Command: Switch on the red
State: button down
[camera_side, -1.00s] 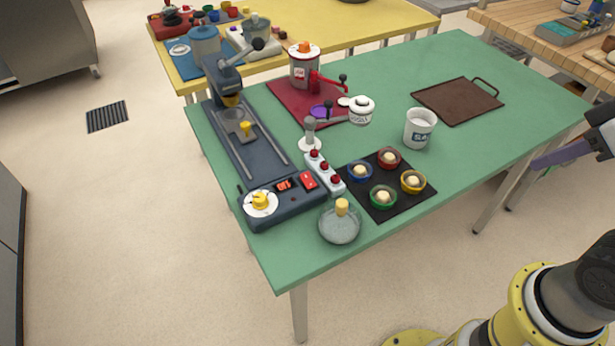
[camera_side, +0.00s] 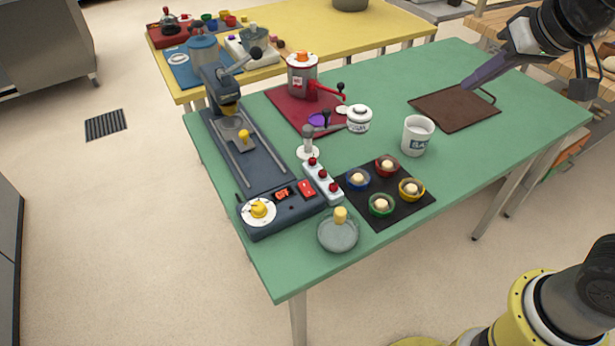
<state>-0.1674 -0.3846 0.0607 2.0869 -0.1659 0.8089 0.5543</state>
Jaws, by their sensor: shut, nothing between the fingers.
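A red rocker switch (camera_side: 306,188) sits on the front of the dark blue press-like machine (camera_side: 275,213), beside a small lit red display (camera_side: 282,194) and a white dial with a yellow knob (camera_side: 259,211). A light grey strip with red knobs (camera_side: 322,177) lies just right of it. A grey and red machine (camera_side: 303,75) with a red handle stands on a red mat at the back. My gripper (camera_side: 466,86) has purple fingers, shut and empty. It appears over the back right of the green table, above the brown tray, well away from the red switch.
A black mat (camera_side: 399,215) holds several coloured bowls. A white mug (camera_side: 417,135), a grey dish with a yellow knob (camera_side: 338,234) and a brown tray (camera_side: 447,121) are on the green table (camera_side: 540,130). The table's right side is mostly clear.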

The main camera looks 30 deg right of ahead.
jog(key=w+a+f, duration=0.1)
jog(key=w+a, duration=0.3)
jog(key=w, duration=0.2)
jog(key=n+g, duration=0.2)
send_over(305, 184)
jog(key=s+d, duration=0.5)
jog(key=d, duration=0.1)
notch_tip(305, 184, down, 7)
jog(key=s+a+f+n, duration=0.1)
jog(key=a+f, duration=0.4)
jog(key=a, duration=0.1)
jog(key=shift+f+n+g, duration=0.3)
jog(key=shift+f, duration=0.05)
jog(key=x, duration=1.4)
jog(key=shift+a, duration=0.3)
